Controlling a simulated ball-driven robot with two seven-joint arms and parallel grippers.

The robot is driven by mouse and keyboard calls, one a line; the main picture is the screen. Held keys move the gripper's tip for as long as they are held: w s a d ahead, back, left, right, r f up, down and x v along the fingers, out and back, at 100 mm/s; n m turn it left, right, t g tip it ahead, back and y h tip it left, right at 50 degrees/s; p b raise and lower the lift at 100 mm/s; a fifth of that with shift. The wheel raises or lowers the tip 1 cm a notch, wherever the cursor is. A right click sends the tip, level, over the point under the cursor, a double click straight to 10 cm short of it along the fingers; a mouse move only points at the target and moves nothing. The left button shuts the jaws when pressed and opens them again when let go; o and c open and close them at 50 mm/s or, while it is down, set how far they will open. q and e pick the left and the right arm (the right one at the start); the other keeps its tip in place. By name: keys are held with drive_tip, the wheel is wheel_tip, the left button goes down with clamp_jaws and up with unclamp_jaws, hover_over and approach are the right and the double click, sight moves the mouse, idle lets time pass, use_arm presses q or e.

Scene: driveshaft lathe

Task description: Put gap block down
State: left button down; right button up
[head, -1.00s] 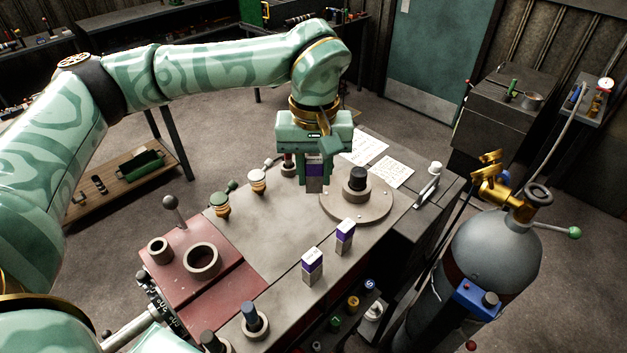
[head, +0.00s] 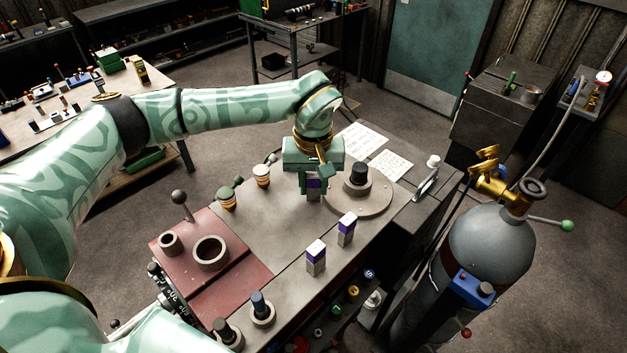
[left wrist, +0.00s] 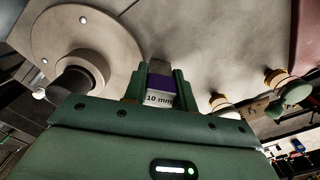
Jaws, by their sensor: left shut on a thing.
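My left gripper (head: 314,190) points down over the grey bench top, shut on a gap block (head: 314,184) with a purple band. In the left wrist view the block (left wrist: 161,90) sits between the green fingers, and its pale face reads "10 mm". It is upright, just left of the round plate in the head view; I cannot tell whether its base touches the bench. Two similar purple and white blocks stand upright nearer the front edge, one (head: 316,258) and another (head: 347,229) to its right. My right gripper is not in view.
A round plate (head: 372,206) with a black-topped hub (head: 358,180) stands close right of the gripper. Paper sheets (head: 391,164) lie behind. The bench between gripper and front blocks is clear.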

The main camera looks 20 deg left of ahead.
use_arm(q)
drive_tip(key=shift+f, duration=0.15)
drive_tip(key=c, duration=1.3)
unclamp_jaws()
drive_tip(key=shift+o, duration=0.9)
